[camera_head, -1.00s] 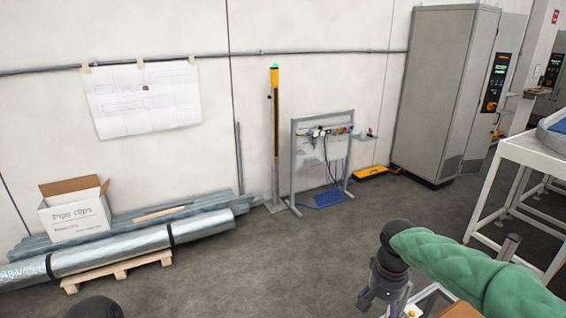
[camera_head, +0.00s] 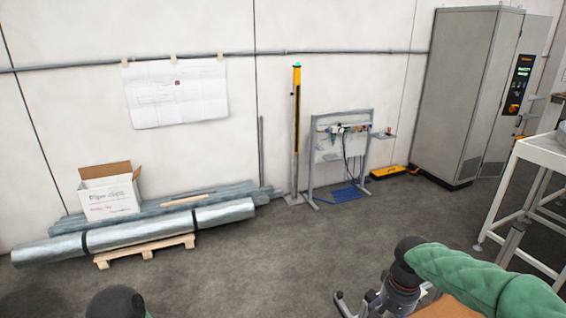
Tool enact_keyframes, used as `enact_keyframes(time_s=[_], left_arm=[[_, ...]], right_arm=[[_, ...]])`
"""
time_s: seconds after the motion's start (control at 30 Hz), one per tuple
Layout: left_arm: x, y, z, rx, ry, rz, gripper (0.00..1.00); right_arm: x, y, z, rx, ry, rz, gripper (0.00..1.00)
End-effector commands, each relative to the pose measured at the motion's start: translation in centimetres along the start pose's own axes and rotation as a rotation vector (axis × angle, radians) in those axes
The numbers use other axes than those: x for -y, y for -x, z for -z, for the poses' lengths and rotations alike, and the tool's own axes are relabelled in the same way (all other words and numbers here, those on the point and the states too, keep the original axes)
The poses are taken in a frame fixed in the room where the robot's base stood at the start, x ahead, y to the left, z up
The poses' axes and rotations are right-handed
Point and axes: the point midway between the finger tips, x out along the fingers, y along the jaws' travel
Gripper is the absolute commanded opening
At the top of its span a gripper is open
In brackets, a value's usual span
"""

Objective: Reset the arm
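My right arm, in a green padded sleeve, comes in from the lower right of the head view and ends at a dark wrist joint. My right gripper (camera_head: 372,303) hangs below that joint at the bottom edge, partly cut off. Its fingers are too small and cropped to tell whether they are open or shut, and I see nothing clearly held. Of my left arm only a dark rounded joint and a bit of green sleeve show at the bottom left. My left gripper is out of the frame.
A tan surface (camera_head: 455,310) shows beneath my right arm. A white-framed table (camera_head: 540,152) stands at right. A grey cabinet (camera_head: 460,95), frame stand (camera_head: 311,160) and yellow post (camera_head: 296,110) line the wall. Wrapped pipes (camera_head: 170,225) and a carton (camera_head: 108,195) lie left. The middle floor is clear.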

Motion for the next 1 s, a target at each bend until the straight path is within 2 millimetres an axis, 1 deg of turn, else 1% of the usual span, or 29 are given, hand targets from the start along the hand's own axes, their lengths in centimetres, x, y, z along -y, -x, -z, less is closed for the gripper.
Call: enact_keyframes(time_s=[0.03, 0.17, 0.27, 0.37, 0.47, 0.5, 0.57, 0.6, 0.67, 0.7, 0.77, 0.8, 0.87, 0.9, 1.0], left_arm=[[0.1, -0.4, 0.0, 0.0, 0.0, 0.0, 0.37], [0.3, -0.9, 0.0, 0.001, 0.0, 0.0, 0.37], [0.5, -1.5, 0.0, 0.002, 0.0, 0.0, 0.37], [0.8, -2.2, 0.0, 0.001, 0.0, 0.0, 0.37], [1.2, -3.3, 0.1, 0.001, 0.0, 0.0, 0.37], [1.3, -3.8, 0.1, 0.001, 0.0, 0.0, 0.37], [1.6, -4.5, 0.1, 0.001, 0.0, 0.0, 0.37], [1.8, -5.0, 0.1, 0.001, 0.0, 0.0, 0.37], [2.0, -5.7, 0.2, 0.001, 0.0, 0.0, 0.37], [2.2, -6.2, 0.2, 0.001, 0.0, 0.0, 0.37], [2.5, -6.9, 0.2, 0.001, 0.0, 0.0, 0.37], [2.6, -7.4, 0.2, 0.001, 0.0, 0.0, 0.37], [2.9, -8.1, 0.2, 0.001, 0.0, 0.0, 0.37], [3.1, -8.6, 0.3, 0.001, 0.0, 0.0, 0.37], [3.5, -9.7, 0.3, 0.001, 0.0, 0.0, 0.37]], right_arm=[[0.3, -1.3, -0.1, 0.006, 0.009, 0.006, 0.74], [1.4, -4.3, -0.2, 0.016, 0.037, 0.032, 0.74], [2.3, -7.3, -0.5, 0.024, 0.06, 0.056, 0.74], [3.4, -11.0, -1.0, 0.035, 0.085, 0.087, 0.74], [4.8, -15.8, -2.1, 0.05, 0.115, 0.126, 0.74], [5.4, -18.1, -2.8, 0.057, 0.126, 0.145, 0.74], [6.2, -21.7, -3.9, 0.065, 0.14, 0.175, 0.74], [6.7, -23.9, -4.8, 0.069, 0.15, 0.194, 0.74], [7.4, -27.2, -6.2, 0.074, 0.159, 0.221, 0.74], [7.8, -29.2, -7.3, 0.077, 0.163, 0.237, 0.74], [8.2, -32.2, -8.9, 0.08, 0.166, 0.258, 0.74], [8.4, -34.0, -10.0, 0.081, 0.168, 0.271, 0.74], [8.6, -36.6, -11.8, 0.081, 0.17, 0.287, 0.74], [8.7, -38.3, -13.1, 0.082, 0.168, 0.295, 0.74], [8.6, -41.9, -16.1, 0.078, 0.164, 0.309, 0.74]])
